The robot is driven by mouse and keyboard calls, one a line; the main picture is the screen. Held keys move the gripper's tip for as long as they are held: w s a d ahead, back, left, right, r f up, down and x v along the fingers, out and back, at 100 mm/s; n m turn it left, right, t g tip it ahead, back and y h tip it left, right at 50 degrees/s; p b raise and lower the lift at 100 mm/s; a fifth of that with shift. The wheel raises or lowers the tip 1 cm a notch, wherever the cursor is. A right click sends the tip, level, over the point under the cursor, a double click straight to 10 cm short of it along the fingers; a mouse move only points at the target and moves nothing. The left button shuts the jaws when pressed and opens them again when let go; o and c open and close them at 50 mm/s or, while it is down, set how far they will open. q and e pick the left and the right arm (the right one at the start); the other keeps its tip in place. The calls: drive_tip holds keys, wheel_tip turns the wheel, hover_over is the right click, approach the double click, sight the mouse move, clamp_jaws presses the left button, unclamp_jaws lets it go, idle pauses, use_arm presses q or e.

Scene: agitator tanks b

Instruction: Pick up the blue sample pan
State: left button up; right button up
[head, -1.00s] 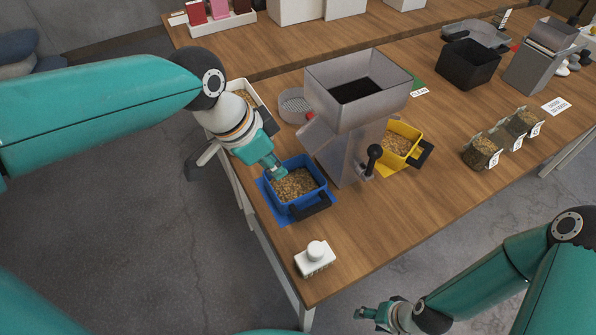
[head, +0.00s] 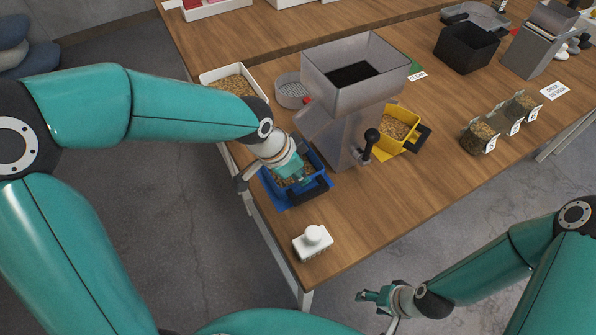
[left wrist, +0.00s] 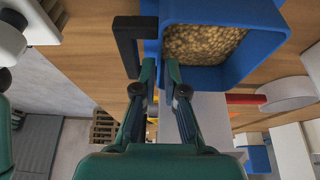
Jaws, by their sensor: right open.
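The blue sample pan (head: 312,187), filled with grain, sits on a blue mat (head: 283,204) near the table's front left edge. My left gripper (head: 295,178) is down at the pan and covers part of it. In the left wrist view, its two fingers (left wrist: 160,72) are at the pan's wall (left wrist: 250,55) on the side of the black handle (left wrist: 127,45), with a narrow gap between them. I cannot tell whether they press on the wall. My right gripper (head: 376,298) is open and empty, off the table's front edge.
A metal hopper machine (head: 345,125) stands right behind the pan. A yellow pan (head: 398,130) of grain is at its right. A white tray (head: 228,75) lies behind my left arm. A white brush-like block (head: 313,242) stands in front.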

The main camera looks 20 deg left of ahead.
use_arm(q)
drive_tip(key=x, duration=0.3)
drive_tip(key=shift+w+d+f, duration=0.2)
drive_tip(key=shift+f, duration=0.05)
clamp_jaws()
drive_tip(key=shift+r, duration=0.3)
drive_tip(key=shift+r, duration=1.55)
drive_tip(key=s+a+b, duration=0.3)
drive_tip(key=s+a, duration=0.9)
drive_tip(key=shift+s+a+b, duration=0.3)
drive_tip(key=shift+s+b, duration=0.1)
